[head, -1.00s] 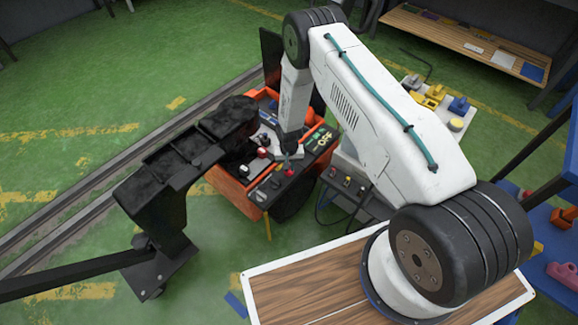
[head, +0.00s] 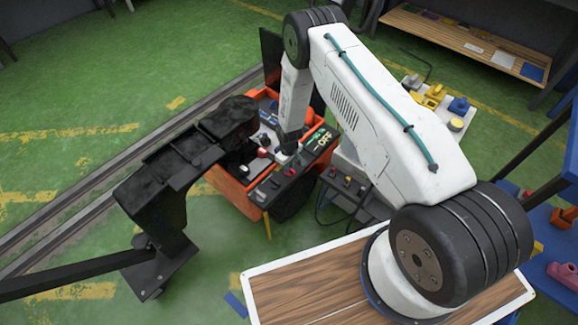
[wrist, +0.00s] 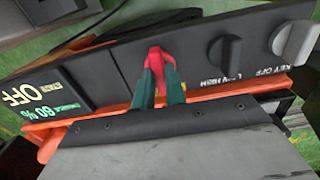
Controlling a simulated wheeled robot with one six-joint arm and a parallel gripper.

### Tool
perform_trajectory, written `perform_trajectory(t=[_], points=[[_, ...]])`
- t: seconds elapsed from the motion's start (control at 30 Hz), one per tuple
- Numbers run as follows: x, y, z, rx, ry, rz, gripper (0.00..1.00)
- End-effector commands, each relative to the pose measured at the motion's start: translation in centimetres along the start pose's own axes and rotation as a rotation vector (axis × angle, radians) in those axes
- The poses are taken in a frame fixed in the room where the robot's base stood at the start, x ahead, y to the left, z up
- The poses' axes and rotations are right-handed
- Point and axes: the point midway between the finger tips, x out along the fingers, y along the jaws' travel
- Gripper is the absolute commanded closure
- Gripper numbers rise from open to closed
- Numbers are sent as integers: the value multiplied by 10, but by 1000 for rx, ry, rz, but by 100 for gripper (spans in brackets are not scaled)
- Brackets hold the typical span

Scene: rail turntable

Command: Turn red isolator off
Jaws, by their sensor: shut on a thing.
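The red isolator (wrist: 161,59) is a small red rotary handle on the dark sloping control panel (wrist: 105,65) of the orange machine. In the wrist view my gripper (wrist: 160,84) has its two green fingers closed around the red handle, one on each side. The parts of the handle between the fingers are hidden. In the head view my gripper (head: 284,153) is down at the control panel, and its fingers are too small there to make out.
A black knob (wrist: 225,53) and a grey knob (wrist: 296,43) sit right of the isolator in the wrist view. A display (wrist: 45,103) reads OFF at the left. A black arm-like structure (head: 190,150) stands left of the orange machine (head: 232,190). Rails cross the green floor.

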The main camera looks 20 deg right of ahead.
Motion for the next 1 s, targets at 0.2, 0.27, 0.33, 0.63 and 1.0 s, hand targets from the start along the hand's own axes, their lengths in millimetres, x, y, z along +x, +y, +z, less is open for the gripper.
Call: perform_trajectory(t=[0.2,0.27,0.33,0.63,1.0], points=[[0,0,0,-30,1,0,100],[0,0,0,-33,1,0,100],[0,0,0,-34,1,0,100],[-1,0,-1,-33,1,1,73],[-4,0,-1,-32,1,1,65]])
